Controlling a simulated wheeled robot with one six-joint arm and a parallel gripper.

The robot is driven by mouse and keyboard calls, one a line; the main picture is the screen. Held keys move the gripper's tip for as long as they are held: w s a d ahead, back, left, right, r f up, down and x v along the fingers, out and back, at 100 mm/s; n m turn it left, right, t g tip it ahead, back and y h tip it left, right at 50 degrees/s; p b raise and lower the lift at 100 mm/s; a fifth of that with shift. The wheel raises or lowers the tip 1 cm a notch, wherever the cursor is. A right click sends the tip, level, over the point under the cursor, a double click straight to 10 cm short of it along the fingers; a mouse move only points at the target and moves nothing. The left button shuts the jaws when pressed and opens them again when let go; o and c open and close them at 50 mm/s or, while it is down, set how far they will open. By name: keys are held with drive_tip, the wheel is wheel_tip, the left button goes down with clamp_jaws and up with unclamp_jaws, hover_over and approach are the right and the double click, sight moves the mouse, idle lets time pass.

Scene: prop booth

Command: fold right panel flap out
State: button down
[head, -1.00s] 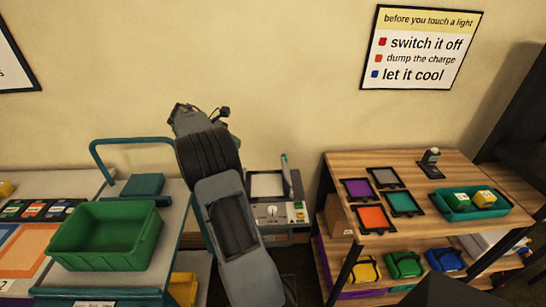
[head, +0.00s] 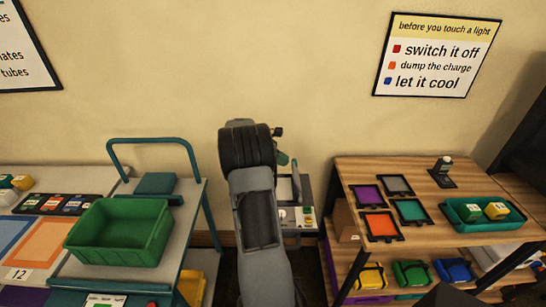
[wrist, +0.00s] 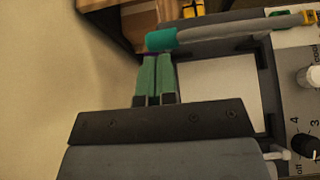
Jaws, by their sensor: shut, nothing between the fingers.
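My gripper (wrist: 157,70) has green fingers pressed together, empty. In the wrist view its tips are close to the teal end of a grey rod (wrist: 205,31); I cannot tell whether they touch. Below the rod is a white panel (wrist: 222,80) in a dark frame, part of a grey device with knobs (wrist: 306,105). In the head view this device (head: 295,214) stands low by the wall, mostly hidden behind my arm, with the green gripper (head: 287,162) just above it. I cannot make out which part is the right panel flap.
On the left stands a teal-framed cart (head: 200,225) with a green bin (head: 120,232). On the right is a wooden shelf (head: 345,172) with coloured framed squares, a teal tray (head: 465,222) and several pouches below. A narrow dark gap lies between cart and shelf.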

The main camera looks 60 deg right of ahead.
drive_tip(key=shift+s+d, duration=0.25)
drive_tip(key=shift+s, duration=0.1)
drive_tip(key=shift+r, duration=0.1)
drive_tip(key=shift+s+d+r+t+y+p, duration=0.1)
drive_tip(key=shift+s+t+y+p, duration=0.05)
drive_tip(key=shift+t+y+p, duration=0.2)
drive_tip(key=shift+s+d+r+t+p, duration=0.1)
drive_tip(key=shift+s+r+t+p, duration=0.05)
drive_tip(key=shift+t+p, duration=0.25)
